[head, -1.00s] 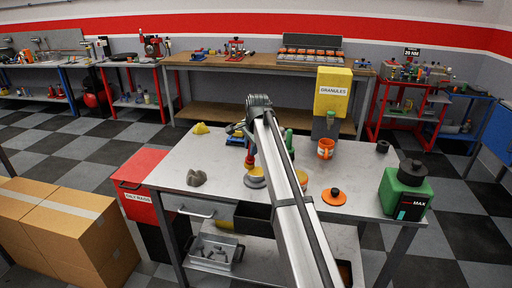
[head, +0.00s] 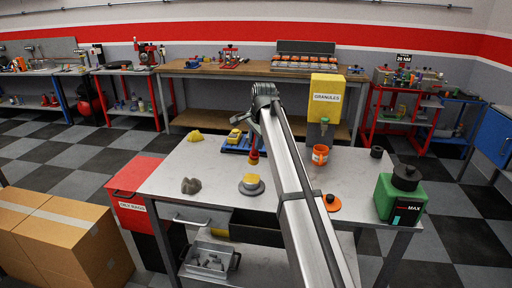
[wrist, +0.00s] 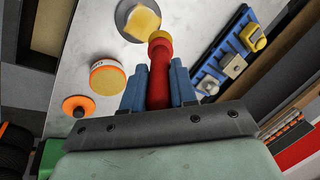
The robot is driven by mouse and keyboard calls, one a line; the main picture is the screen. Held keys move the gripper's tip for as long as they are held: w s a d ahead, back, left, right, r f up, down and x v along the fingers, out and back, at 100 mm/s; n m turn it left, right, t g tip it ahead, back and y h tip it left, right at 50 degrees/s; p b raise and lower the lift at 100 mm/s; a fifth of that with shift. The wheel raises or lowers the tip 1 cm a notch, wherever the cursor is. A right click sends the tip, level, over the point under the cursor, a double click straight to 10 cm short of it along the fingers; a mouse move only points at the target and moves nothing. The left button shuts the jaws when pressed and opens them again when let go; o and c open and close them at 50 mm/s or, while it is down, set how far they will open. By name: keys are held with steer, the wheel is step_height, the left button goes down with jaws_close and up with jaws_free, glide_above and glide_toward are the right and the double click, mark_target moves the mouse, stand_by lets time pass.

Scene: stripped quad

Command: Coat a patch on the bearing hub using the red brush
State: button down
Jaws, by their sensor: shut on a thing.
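The bearing hub (head: 251,189) is a round grey base with a yellow top, on the grey table left of my arm. It also shows at the top of the wrist view (wrist: 127,12). My gripper (wrist: 158,88) is shut on the red brush (wrist: 160,70), with a blue finger on each side of its handle. The brush has a yellow collar at its far end; its bristles cannot be made out. In the head view the brush (head: 254,158) hangs above and slightly behind the hub, seemingly apart from it.
A blue rack (head: 232,150) with blocks stands behind the brush. An orange cup (head: 320,155), an orange disc with a dark knob (head: 332,203), a yellow granules dispenser (head: 326,95) and a green canister (head: 399,198) stand to the right. A grey lump (head: 191,186) lies left.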

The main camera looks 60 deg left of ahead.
steer(key=shift+r, duration=1)
